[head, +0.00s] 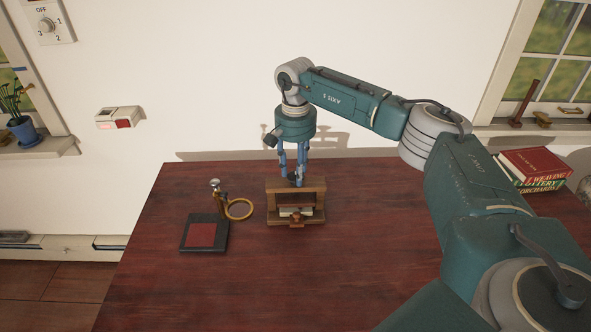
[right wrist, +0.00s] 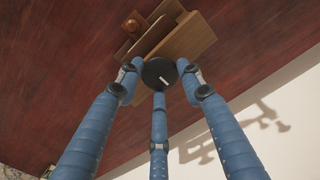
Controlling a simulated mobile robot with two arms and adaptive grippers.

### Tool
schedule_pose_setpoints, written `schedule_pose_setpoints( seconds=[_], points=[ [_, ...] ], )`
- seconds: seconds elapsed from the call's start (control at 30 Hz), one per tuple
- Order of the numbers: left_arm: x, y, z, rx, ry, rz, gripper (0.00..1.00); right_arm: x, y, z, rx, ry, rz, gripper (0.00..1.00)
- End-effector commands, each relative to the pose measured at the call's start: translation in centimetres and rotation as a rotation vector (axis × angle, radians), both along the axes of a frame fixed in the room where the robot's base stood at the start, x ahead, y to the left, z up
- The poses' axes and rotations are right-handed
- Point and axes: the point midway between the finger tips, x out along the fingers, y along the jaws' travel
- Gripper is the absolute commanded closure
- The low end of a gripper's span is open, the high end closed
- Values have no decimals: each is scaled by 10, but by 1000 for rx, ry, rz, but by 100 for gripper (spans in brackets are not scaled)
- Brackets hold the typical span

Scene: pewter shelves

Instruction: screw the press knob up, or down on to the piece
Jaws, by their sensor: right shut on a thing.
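A wooden press (head: 319,187) stands on the table, with a pale flat piece (head: 290,212) inside its frame. The dark round press knob (right wrist: 152,76) is on top and bears a white mark; in the head view the fingers partly hide it. My right gripper (head: 295,177) points straight down over the press. In the right wrist view its three blue fingers (right wrist: 161,79) are closed around the knob. I cannot tell how far the screw is down on the piece. My left gripper is not in view.
A black pad with a red top (head: 201,235) and a brass ring stand (head: 239,209) are left of the press. Stacked books (head: 538,166) lie at the right. The front middle of the dark red table (head: 270,285) is clear. A wall stands close behind.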

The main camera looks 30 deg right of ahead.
Motion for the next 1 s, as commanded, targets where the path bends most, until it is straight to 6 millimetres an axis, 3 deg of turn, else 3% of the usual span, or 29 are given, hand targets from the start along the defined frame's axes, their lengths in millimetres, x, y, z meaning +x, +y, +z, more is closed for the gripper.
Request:
schedule_pose_setpoints(
  seconds=[0.5, 0.53, 0.6, 1.0],
  points=[
    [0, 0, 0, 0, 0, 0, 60, 2, -3, 3, -4, -9, 15, 89],
    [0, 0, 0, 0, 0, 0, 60, 2, -3, 3, -4, -9, 15, 59],
    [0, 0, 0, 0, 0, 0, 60, 2, -2, 2, -3, -8, 15, 45],
    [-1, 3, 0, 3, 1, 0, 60, 2, -1, 7, -1, -6, 17, 44]
  ],
)
